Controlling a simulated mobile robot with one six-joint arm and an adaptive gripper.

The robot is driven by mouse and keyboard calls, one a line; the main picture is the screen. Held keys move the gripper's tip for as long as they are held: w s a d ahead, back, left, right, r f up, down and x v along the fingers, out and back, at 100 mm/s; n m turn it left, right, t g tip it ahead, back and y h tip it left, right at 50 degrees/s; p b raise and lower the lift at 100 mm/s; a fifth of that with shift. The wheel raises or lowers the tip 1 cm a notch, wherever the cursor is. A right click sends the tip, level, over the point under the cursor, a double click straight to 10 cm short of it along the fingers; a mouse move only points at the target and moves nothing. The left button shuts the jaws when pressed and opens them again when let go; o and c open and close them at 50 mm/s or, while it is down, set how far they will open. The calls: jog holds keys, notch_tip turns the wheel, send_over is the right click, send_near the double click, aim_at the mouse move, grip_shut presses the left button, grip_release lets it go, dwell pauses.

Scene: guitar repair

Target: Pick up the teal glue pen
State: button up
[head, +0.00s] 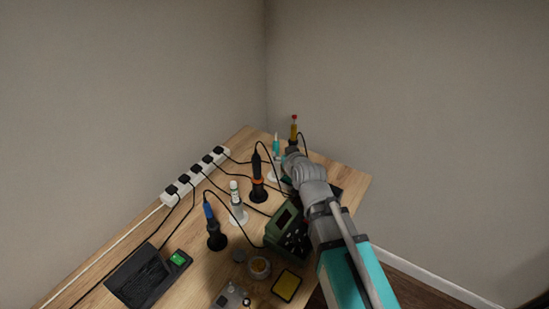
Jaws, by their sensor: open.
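The teal glue pen (276,145) stands upright with its pale tip up near the far corner of the wooden table, in what looks like a white holder (274,177). My gripper (287,155) is at the far end of my arm, just right of the pen and close to it. It is open. The fingers are small and partly hidden by my wrist, and I cannot tell whether they touch the pen or are around it.
An amber tube with a red tip (294,129) stands just behind my gripper. A black-and-orange iron (257,178), a white tube (235,194) and a blue-handled iron (210,219) stand nearer. A green station (283,243) and power strip (193,178) with black cables flank them.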

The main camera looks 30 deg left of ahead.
aim_at(277, 146)
jog(key=shift+b+x, duration=0.45)
jog(key=shift+x, duration=1.3)
jog(key=shift+a, duration=0.1)
jog(key=shift+b+x, duration=1)
jog(key=shift+x, duration=1.55)
grip_shut()
